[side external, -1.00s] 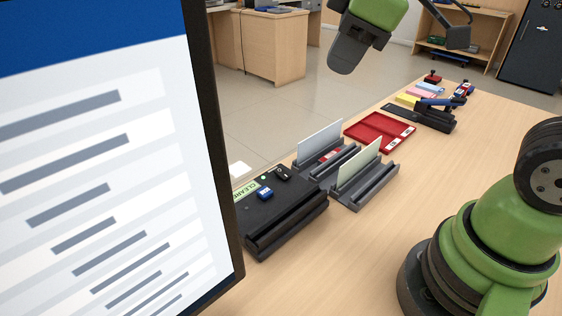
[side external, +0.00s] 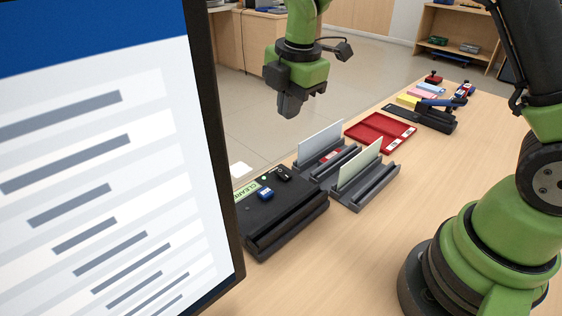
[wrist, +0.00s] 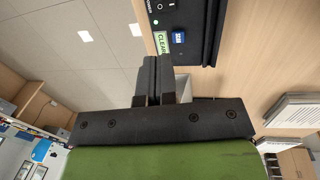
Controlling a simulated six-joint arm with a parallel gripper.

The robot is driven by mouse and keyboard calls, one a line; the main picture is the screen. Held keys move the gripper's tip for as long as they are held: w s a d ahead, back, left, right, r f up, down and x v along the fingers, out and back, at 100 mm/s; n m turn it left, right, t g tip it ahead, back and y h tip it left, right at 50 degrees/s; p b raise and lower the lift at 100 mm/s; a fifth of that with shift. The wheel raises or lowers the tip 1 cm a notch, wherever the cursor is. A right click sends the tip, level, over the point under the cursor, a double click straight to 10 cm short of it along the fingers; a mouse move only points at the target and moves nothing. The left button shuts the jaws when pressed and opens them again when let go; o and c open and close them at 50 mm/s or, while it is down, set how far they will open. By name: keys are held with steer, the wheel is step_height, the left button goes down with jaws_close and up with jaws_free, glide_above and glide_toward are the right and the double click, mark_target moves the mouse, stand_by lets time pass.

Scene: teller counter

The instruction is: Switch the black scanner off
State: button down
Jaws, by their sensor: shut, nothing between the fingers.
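The black scanner (side external: 284,222) lies on the counter beside the monitor. Its top has a green "CLEAR" label (side external: 246,190), a blue block-like part (side external: 265,193), a small green light (side external: 264,178) and a dark switch (side external: 283,173). In the wrist view the scanner (wrist: 205,40) is at the top, with the lit green light (wrist: 155,22) and a small black-and-white switch (wrist: 172,5) near the picture edge. My gripper (side external: 290,112) is shut and empty, in the air above and behind the scanner, apart from it. Its fingers also show in the wrist view (wrist: 158,65).
A large monitor (side external: 215,150) stands close on the left. Two grey slotted holders (side external: 368,192) with upright cards stand right of the scanner. A red tray (side external: 380,131), sticky notes and a stapler (side external: 435,118) lie beyond. The counter front is clear.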

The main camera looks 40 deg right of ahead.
mark_target(285, 175)
steer(key=f, duration=0.4)
steer(key=w+f, duration=0.1)
steer(key=f, duration=0.4)
steer(key=w+f, duration=0.1)
steer(key=f, duration=0.4)
steer(key=shift+w, duration=0.1)
steer(key=shift+r, duration=0.1)
steer(key=shift+f, duration=0.3)
steer(key=shift+s, duration=0.8)
steer(key=shift+r, duration=0.15)
steer(key=shift+r, duration=0.15)
step_height(285, 175, up, 14)
steer(key=s, duration=0.2)
steer(key=shift+f, duration=0.25)
